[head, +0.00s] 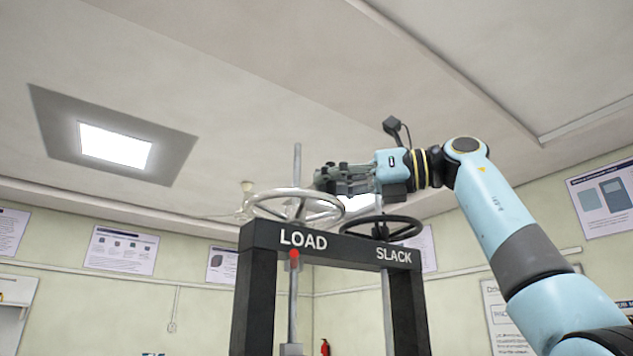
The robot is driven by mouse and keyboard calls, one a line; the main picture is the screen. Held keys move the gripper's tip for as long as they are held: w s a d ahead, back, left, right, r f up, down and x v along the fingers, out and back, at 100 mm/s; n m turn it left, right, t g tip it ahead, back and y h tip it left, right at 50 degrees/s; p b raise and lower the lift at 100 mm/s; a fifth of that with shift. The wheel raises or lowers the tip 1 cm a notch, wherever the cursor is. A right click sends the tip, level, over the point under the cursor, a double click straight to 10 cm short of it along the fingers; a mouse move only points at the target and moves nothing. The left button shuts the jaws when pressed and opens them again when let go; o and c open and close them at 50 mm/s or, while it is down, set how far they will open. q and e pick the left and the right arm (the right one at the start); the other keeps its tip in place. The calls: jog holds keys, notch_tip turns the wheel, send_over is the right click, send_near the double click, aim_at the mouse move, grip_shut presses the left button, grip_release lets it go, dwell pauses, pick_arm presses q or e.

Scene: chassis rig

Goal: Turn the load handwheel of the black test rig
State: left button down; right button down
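The black test rig (259,300) stands at the lower middle, its crossbeam lettered LOAD and SLACK. The pale load handwheel (268,214) sits on top at the left, around an upright rod (297,165). The black slack handwheel (405,234) sits to its right. My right gripper (322,179) reaches in from the right and points left, just above the load wheel's right side in the picture. I cannot tell whether it touches the rim or how far its fingers are apart. No object shows in it. My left gripper is out of view.
A red marker (294,254) shows on the rod below LOAD. My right arm fills the right side. Posters (121,250) hang on the walls, and a red extinguisher (325,347) shows at the bottom. The space left of the rig looks clear.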

jog(key=c, duration=1.2)
grip_release()
jog(key=shift+s+d, duration=0.2)
jog(key=shift+d, duration=0.2)
jog(key=shift+c, duration=0.2)
jog(key=shift+w+a, duration=0.1)
jog(key=shift+a, duration=0.15)
jog(key=v, duration=1.2)
